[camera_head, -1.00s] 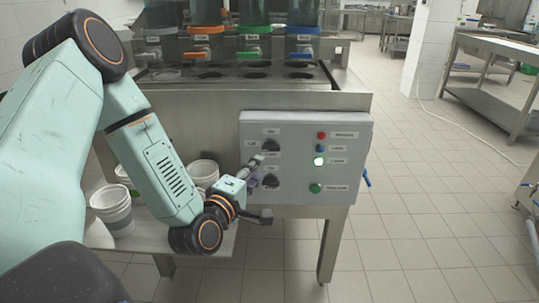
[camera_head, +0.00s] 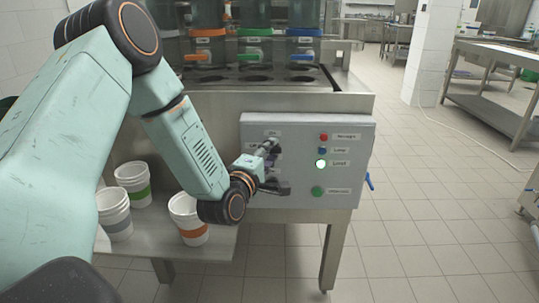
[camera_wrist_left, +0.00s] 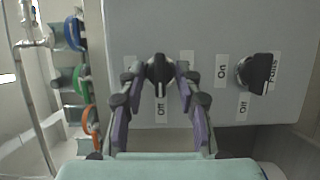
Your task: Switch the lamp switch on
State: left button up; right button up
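The grey control panel (camera_head: 350,185) is on the front of the steel machine. My left gripper (camera_head: 275,166) is at the panel's left side and hides most of the knobs there. In the left wrist view, a black rotary switch (camera_wrist_left: 160,72) stands between the fingertips of my left gripper (camera_wrist_left: 160,80), which is open with a finger on each side. Whether the fingers touch it is not clear. An "Off" label is by its pointer end. A second black knob (camera_wrist_left: 258,74) is to the right, with "On" and "Off" labels beside it. My right gripper is not in view.
A lit round light (camera_head: 320,164) is on the panel, with a red indicator (camera_head: 323,137), a blue indicator (camera_head: 322,150) and a green button (camera_head: 317,191). White cups (camera_head: 187,215) stand on the lower shelf (camera_head: 215,250). Floor right of the machine is clear.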

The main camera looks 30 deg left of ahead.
pick_arm(q)
jog(key=shift+c, duration=0.2)
grip_shut()
dwell(0.3)
jog(key=m+g+y+p, duration=0.1)
jog(key=m+p, duration=0.2)
jog(key=p, duration=0.2)
jog(key=m+g+y+p, duration=0.1)
jog(key=m+g+p, duration=0.1)
jog(key=m+p, duration=0.2)
jog(key=m+g+y+p, duration=0.1)
jog(key=m+g+p, duration=0.1)
jog(key=m+p, duration=0.2)
jog(key=shift+w+d+r+p, duration=0.1)
jog(key=shift+d+r+p, duration=0.25)
jog(key=shift+p, duration=0.6)
jog(key=shift+m+g+y+p, duration=0.65)
jog(key=shift+m+p, duration=0.2)
jog(key=shift+m, duration=0.35)
jog(key=shift+a+f, duration=0.1)
